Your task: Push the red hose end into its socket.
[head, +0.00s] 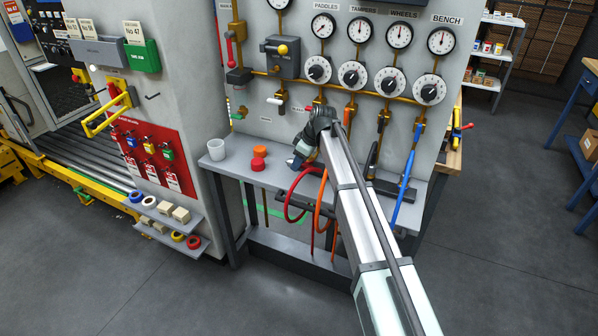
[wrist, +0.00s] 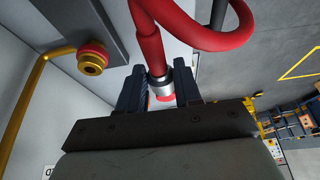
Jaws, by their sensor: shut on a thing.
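My gripper (wrist: 159,90) is shut on the red hose end (wrist: 160,86), seen in the wrist view. The hose end has a silver collar and a red tip, and sits between the two dark fingers. The red hose (wrist: 149,38) runs up from it and loops to the right. A brass socket with a red ring (wrist: 93,58) is on a grey block to the left, apart from the hose end. In the head view my gripper (head: 297,161) is over the bench, close to the panel. The red hose (head: 287,204) hangs below; its end is hard to make out there.
An orange hose (head: 319,213) and a blue hose (head: 405,180) hang to the right of the red one. A white cup (head: 216,149) and red and orange caps (head: 259,152) stand on the bench's left end. Gauges and dials line the panel above.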

